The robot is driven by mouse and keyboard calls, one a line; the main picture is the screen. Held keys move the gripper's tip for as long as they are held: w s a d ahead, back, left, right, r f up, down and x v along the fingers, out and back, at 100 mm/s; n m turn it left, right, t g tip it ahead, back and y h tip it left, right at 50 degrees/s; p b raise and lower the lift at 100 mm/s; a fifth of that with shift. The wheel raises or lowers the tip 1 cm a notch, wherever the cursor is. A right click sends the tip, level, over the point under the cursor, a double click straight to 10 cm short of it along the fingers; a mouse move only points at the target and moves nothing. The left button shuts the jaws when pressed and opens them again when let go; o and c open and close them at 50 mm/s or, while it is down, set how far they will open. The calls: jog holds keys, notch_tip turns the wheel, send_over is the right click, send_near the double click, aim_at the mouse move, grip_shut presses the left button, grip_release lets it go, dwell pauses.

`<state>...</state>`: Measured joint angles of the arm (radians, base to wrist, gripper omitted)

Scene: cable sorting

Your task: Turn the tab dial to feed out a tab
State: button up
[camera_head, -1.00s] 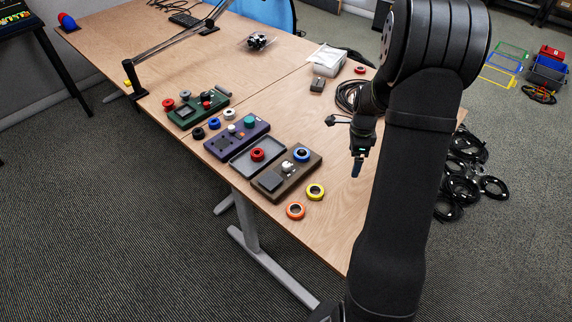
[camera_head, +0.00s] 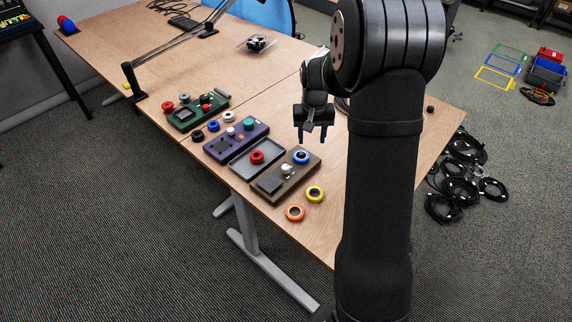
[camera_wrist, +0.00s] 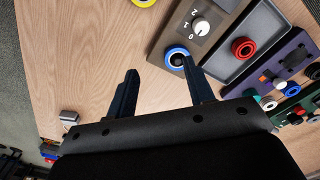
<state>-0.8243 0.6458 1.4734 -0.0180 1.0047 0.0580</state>
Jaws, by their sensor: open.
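Three boxes with controls stand along the table's left edge; I cannot tell by label which bears the tab dial. The brown box (camera_head: 263,188) has a white knob (camera_head: 287,169), with 0, 1 and 2 marked beside it in the wrist view (camera_wrist: 201,27). A blue ring (camera_head: 301,156) is at its far right corner. The purple box (camera_head: 222,149) has a teal knob (camera_head: 248,124) and a white one. The green box (camera_head: 182,119) has a red and a dark knob. My gripper (camera_head: 312,134) is open and empty, above the table just beyond the brown box.
A grey tray (camera_head: 245,174) holding a red ring (camera_head: 257,157) lies between the brown and purple boxes. Yellow (camera_head: 315,194) and orange (camera_head: 295,213) rings lie near the front edge. A lamp arm (camera_head: 172,52) spans the far left.

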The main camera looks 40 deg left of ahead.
aim_at(286, 167)
jog(key=s+a+r+n, duration=0.4)
jog(key=s+a+n, duration=0.15)
jog(key=n, duration=0.55)
jog(key=f, duration=1.7)
jog(key=shift+w+a+f, duration=0.25)
jog(key=shift+w+f, duration=0.05)
jog(key=shift+w, duration=0.1)
jog(key=c, duration=1)
